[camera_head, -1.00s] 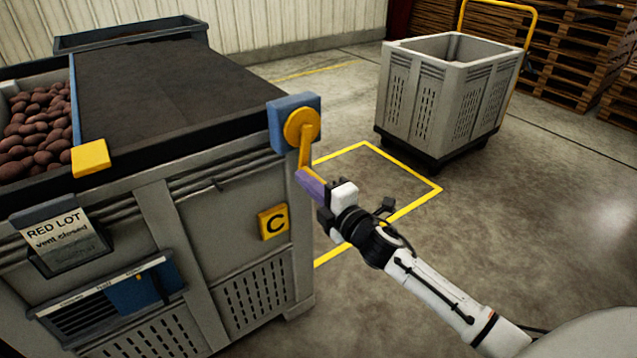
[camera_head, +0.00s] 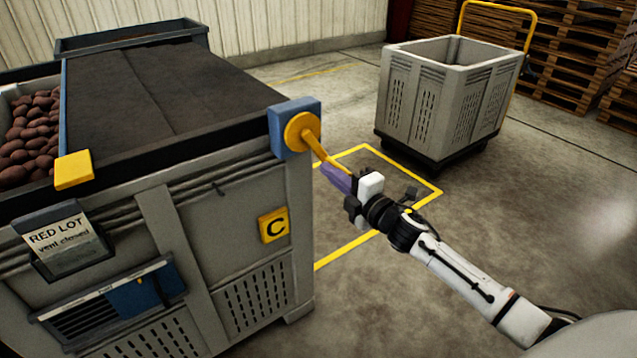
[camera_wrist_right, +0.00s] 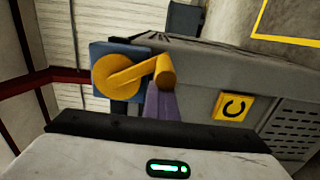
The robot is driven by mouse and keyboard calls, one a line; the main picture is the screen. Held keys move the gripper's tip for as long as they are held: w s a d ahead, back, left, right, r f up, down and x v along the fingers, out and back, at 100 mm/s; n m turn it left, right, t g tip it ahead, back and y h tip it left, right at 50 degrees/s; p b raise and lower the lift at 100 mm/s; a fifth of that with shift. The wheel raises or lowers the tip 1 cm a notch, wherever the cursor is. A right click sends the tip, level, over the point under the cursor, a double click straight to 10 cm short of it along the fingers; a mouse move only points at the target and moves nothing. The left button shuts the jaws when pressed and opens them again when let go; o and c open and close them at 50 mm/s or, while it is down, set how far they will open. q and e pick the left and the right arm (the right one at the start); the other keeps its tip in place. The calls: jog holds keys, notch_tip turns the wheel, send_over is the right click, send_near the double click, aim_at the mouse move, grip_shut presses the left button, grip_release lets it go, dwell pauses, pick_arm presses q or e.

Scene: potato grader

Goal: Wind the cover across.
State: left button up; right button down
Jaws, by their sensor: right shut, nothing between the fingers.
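The dark cover (camera_head: 160,90) lies over most of the grey crate (camera_head: 240,240). Its blue leading bar (camera_head: 65,110) has a yellow block (camera_head: 73,170) at the near end. Potatoes (camera_head: 30,140) show uncovered to the left of the bar. The yellow crank (camera_head: 302,132) sits on a blue housing at the crate's right corner, its arm pointing down and right to a purple grip (camera_head: 336,178). My right gripper (camera_head: 356,186) is shut at the outer end of this grip. In the wrist view the crank (camera_wrist_right: 125,75) and purple grip (camera_wrist_right: 161,103) show; the fingertips are hidden.
A yellow C plate (camera_head: 274,225), a RED LOT card (camera_head: 58,238) and a blue vent slider (camera_head: 140,292) are on the crate's near side. An empty grey crate (camera_head: 405,100) stands behind right, with stacked pallets (camera_head: 580,55) beyond. The floor at right is clear.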

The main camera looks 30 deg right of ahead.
jog(key=shift+w+d+r+p, duration=0.15)
jog(key=shift+d+r+p, duration=1.05)
jog(key=shift+d+r, duration=0.3)
notch_tip(320, 180, up, 7)
jog(key=d+p, duration=0.1)
jog(key=p, duration=0.5)
jog(key=shift+d, duration=0.25)
jog(key=a+r+p, duration=0.4)
jog(key=a+r, duration=0.3)
jog(key=r, duration=0.5)
jog(key=shift+s+p, duration=0.25)
jog(key=shift+p, duration=0.05)
jog(key=shift+a+r, duration=0.1)
